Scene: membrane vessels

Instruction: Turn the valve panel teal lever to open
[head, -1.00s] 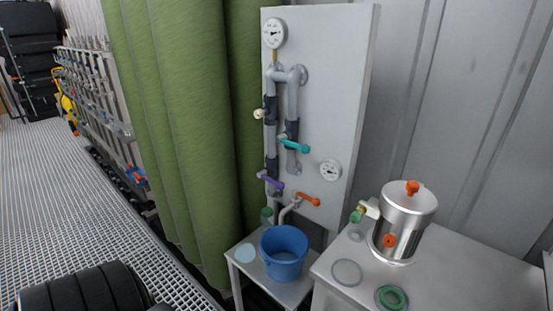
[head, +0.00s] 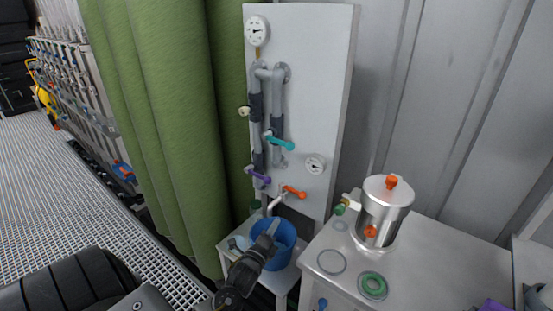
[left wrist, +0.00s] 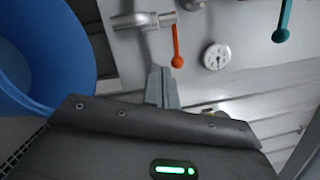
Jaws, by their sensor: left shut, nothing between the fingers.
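The valve panel (head: 318,50) is a tall pale board with grey pipes, standing in front of the green curtain. Its teal lever (head: 280,143) sits mid-panel on the right-hand pipe, with its handle pointing right and slightly down. In the left wrist view the teal lever (left wrist: 283,20) hangs at the top right, apart from my gripper. My left gripper (head: 270,231) is shut and empty, low in front of the panel, over the blue bucket in the picture. Its closed fingers also show in the left wrist view (left wrist: 160,78), below the orange lever (left wrist: 175,45). My right gripper is not in view.
A purple lever (head: 259,175) and the orange lever lie below the teal one. A dial gauge (head: 315,163) is to its right. The blue bucket (head: 287,231) stands below the panel. A steel vessel (head: 384,212) and green ring (head: 373,285) are on the right table.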

